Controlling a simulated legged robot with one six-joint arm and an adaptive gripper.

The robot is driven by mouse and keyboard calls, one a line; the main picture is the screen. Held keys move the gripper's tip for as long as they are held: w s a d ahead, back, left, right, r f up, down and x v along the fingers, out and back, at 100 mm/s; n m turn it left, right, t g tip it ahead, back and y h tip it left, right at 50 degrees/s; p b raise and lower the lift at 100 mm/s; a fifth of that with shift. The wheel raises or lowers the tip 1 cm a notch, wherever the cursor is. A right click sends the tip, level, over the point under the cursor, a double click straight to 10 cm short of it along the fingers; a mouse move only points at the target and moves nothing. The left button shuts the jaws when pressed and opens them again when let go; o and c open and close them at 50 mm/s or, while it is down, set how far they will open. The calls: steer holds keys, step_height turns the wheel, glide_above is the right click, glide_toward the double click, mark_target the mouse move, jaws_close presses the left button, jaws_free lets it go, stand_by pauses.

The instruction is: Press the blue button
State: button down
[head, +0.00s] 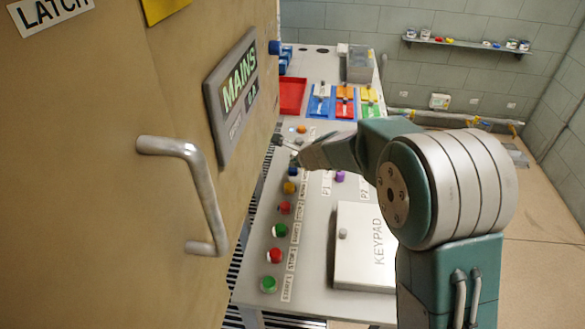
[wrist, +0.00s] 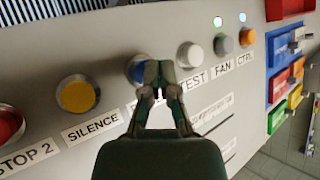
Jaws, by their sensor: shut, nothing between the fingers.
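The blue button (wrist: 135,71) is on the pale panel in the wrist view, between the yellow SILENCE button (wrist: 77,95) and the white TEST button (wrist: 189,54). My gripper (wrist: 158,70) is shut and empty. Its fingertips are in front of the blue button's right side and hide part of it and most of its label. I cannot tell whether they touch it. In the head view the blue button (head: 292,171) shows small, just below the end of my arm.
A red STOP 2 button (wrist: 8,124), a grey FAN button (wrist: 223,44) and an orange CTRL button (wrist: 247,37) share the row. The KEYPAD box (head: 362,246) stands on the panel. A door with a handle (head: 197,180) fills the left of the head view.

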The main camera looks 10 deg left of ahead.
mark_target(295, 169)
steer(key=shift+f, duration=0.5)
stand_by(0.6)
steer(key=shift+r, duration=0.9)
steer(key=shift+r, duration=2.55)
